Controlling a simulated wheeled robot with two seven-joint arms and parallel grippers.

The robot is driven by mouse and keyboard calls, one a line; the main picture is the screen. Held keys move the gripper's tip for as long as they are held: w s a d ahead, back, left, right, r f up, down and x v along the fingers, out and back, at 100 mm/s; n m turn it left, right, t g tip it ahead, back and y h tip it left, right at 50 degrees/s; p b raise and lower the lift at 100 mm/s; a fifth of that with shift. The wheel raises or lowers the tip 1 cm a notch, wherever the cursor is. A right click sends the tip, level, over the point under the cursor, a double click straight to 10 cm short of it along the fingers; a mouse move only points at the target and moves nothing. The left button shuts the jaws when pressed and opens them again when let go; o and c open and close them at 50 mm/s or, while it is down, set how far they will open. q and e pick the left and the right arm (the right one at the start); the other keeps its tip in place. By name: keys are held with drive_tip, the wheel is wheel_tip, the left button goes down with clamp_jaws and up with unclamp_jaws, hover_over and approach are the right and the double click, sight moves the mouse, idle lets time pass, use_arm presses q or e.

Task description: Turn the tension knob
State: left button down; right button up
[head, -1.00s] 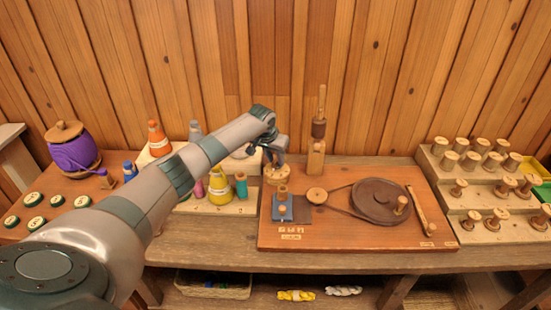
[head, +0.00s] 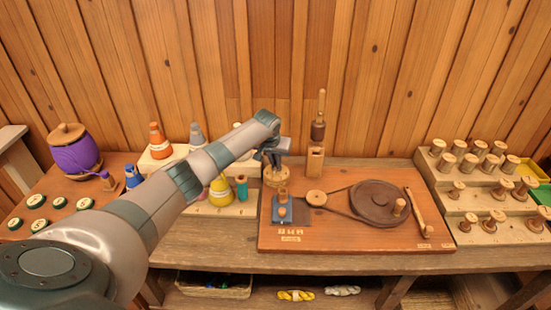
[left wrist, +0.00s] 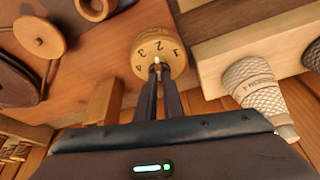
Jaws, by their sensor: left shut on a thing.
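The tension knob (head: 276,178) is a round light-wood knob at the back left of the red-brown winder board (head: 330,239). In the left wrist view the knob (left wrist: 146,45) shows dark numerals, 1, 2 and 3 among them, and a small pale raised piece at its middle. My left gripper (head: 270,162) reaches down onto the knob from above. In the left wrist view its narrow fingers (left wrist: 157,70) are close together at the pale raised piece and are shut on the knob. My right gripper is in neither view.
A blue block (head: 284,216), a small pulley (head: 316,198) and a belted dark wheel (head: 376,196) are on the board. Cone spools (head: 221,190) stand left, and a stepped rack (head: 462,197) of spools right.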

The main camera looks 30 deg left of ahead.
use_arm(q)
drive_tip(key=shift+d+r+n+y+p, duration=0.2)
drive_tip(key=shift+n+y+p, duration=0.2)
drive_tip(key=shift+n+p, duration=0.75)
drive_tip(key=shift+f+n+g+y+p, duration=0.1)
drive_tip(key=shift+n+g+y+p, duration=0.2)
drive_tip(key=shift+n, duration=0.65)
drive_tip(key=shift+w+d+f+n+y, duration=0.1)
drive_tip(key=shift+n+y, duration=0.2)
drive_tip(key=shift+n, duration=0.5)
drive_tip(key=shift+w+n+g, duration=0.1)
drive_tip(key=shift+n+g, duration=0.5)
drive_tip(key=shift+n, duration=0.5)
drive_tip(key=shift+y, duration=0.3)
drive_tip(key=c, duration=1.9)
unclamp_jaws()
drive_tip(key=shift+o, duration=0.2)
